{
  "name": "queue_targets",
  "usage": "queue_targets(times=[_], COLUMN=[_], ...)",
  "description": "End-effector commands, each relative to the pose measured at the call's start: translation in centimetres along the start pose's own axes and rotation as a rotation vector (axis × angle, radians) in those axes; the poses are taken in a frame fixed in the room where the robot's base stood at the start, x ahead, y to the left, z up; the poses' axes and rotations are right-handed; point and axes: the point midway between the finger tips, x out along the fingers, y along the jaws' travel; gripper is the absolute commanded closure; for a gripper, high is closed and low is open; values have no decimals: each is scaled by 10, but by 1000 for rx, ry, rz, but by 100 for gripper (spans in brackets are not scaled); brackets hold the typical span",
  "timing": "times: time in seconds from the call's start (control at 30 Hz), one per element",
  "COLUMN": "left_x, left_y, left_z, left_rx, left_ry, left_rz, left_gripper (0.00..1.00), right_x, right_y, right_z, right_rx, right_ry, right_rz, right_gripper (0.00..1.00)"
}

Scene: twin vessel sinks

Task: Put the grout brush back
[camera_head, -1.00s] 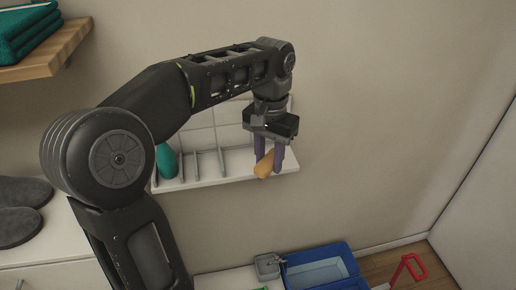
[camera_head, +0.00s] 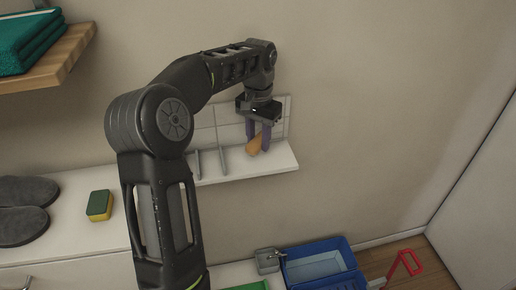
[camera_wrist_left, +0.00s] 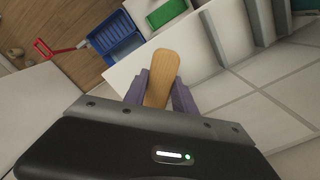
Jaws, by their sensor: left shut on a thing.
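The grout brush, of which a light wooden part (camera_head: 253,146) shows, is between the purple fingers of my left gripper (camera_head: 258,138). It also shows in the left wrist view (camera_wrist_left: 163,68), between the fingertips (camera_wrist_left: 160,88). My left gripper is shut on it. The brush is tilted, over the right part of a white wall rack (camera_head: 279,158), right of the visible grey dividers (camera_head: 222,162). I cannot tell whether it touches the rack. Its bristles are not visible. My right gripper is not in view.
A green-and-yellow sponge (camera_head: 99,205) and grey slippers (camera_head: 24,210) lie on the white counter at left. A blue caddy (camera_head: 318,268) and a red-handled tool (camera_head: 405,267) are below right. Green towels (camera_head: 32,40) sit on a wooden shelf.

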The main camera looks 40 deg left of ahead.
Motion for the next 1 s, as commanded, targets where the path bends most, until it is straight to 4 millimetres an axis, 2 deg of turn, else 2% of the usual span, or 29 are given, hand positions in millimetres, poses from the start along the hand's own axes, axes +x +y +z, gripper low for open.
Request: queue_targets(times=[0.13,0.3,0.37,0.6,0.63,0.87,1.0], left_x=[8,32,34,39,39,39,38], left_y=[0,0,-3,-3,-3,-3,-3], left_z=[1,1,-1,-2,-2,-2,-2], left_rx=[0,1,-1,0,0,0,0], left_ry=[-3,-3,-3,1,0,0,0], left_rz=[1,1,1,0,0,0,0], left_gripper=[100,100,100,100,66,47,46], right_x=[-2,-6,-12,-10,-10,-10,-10], right_y=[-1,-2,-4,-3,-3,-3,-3], right_z=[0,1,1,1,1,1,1], right_rx=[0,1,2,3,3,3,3], right_ry=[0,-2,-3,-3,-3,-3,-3], right_rz=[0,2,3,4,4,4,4], right_gripper=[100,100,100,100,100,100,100])
